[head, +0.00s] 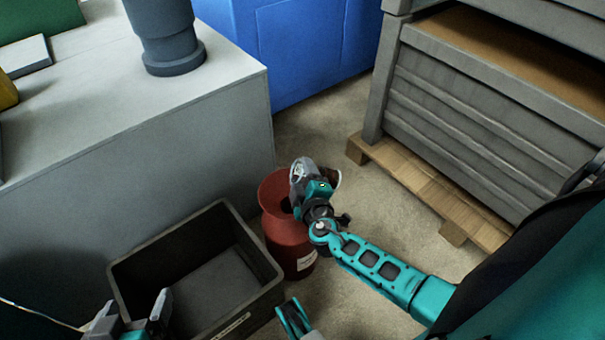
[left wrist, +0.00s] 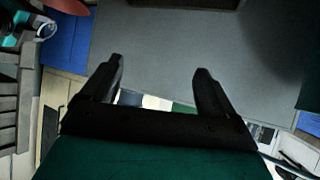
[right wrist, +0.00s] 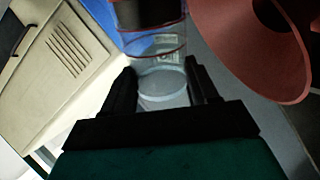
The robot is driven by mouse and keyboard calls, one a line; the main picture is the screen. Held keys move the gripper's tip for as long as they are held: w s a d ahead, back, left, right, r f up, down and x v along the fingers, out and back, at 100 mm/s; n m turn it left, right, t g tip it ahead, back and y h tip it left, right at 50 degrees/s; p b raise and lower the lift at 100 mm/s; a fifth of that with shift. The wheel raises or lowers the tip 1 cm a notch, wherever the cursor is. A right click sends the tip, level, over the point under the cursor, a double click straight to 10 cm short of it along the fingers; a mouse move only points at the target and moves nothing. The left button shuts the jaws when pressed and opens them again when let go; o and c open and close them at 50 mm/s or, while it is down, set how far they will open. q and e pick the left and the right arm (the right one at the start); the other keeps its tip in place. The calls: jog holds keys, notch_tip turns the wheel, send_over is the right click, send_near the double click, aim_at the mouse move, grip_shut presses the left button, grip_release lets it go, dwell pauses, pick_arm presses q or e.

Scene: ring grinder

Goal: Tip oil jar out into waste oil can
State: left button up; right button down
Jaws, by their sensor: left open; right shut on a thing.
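The waste oil can (head: 287,250) is a red-brown can with a flared mouth, on the floor beside a dark crate. Its flared rim (right wrist: 225,40) fills the upper right of the right wrist view. My right gripper (head: 308,178) is over the right side of the can's mouth. It is shut on the oil jar (right wrist: 161,84), a clear jar with red rings and something dark at its far end. The jar is beside the can's rim in that view; in the head view it is mostly hidden by the gripper. My left gripper (head: 132,318) is open and empty near the crate's front left.
The dark crate (head: 190,233) stands left of the can. A grey cabinet (head: 150,130) with a dark cylinder (head: 170,35) on top rises behind. A blue bin (head: 300,50) stands at the back. Stacked grey boxes on a wooden pallet (head: 420,185) stand right, with bare floor between.

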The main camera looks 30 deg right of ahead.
jog(key=shift+w+a+n+h, duration=0.1)
jog(key=shift+a+n+h, duration=0.15)
jog(key=shift+n, duration=0.25)
jog(key=shift+w+a+r+n+p, duration=0.1)
jog(key=shift+a+r+n+p, duration=0.1)
jog(key=shift+n+p, duration=0.3)
jog(key=shift+w+a+n+g+h+p, duration=0.1)
jog(key=shift+a+n+g+h+p, duration=0.15)
jog(key=shift+n, duration=0.25)
jog(key=shift+w+a+n+g+h+p, duration=0.15)
jog(key=shift+n+h, duration=0.15)
jog(key=shift+n, duration=0.2)
jog(key=shift+f+n, duration=0.1)
jog(key=shift+n, duration=0.3)
pick_arm(q)
jog(key=shift+s+a+r, duration=0.2)
jog(key=shift+s+a, duration=0.1)
jog(key=shift+a, duration=0.05)
pick_arm(e)
jog(key=shift+a+f+n+h, duration=0.1)
jog(key=shift+a+n+h, duration=0.25)
jog(key=shift+n, duration=0.35)
pick_arm(q)
jog(key=shift+w+d+r, duration=0.1)
jog(key=shift+w+r, duration=0.05)
jog(key=shift+r, duration=0.05)
pick_arm(e)
jog(key=shift+w, duration=0.1)
dwell(0.6)
